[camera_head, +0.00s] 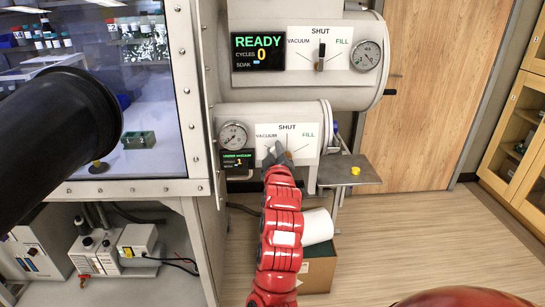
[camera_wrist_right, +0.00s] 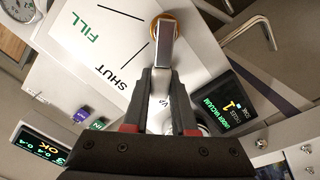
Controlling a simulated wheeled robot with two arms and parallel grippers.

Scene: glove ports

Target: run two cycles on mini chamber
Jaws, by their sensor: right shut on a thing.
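The mini chamber (camera_head: 237,112) is the smaller, lower cylinder. Its white valve plate (camera_head: 303,138) reads VACUUM, SHUT and FILL. My right gripper (camera_head: 277,160) is at this plate, shut on the metal valve lever (camera_wrist_right: 164,45). In the right wrist view the fingers (camera_wrist_right: 161,105) are on both sides of the lever. The chamber's gauge (camera_head: 233,135) is left of the plate. My left gripper is not in view.
The larger chamber (camera_head: 300,94) above has its own lever (camera_head: 321,57), gauge (camera_head: 364,56) and display (camera_head: 258,52) reading READY, CYCLES 0. A metal shelf (camera_head: 360,179) with a yellow knob (camera_head: 355,170) is on the right. A cardboard box (camera_head: 320,272) stands below. Floor is clear at right.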

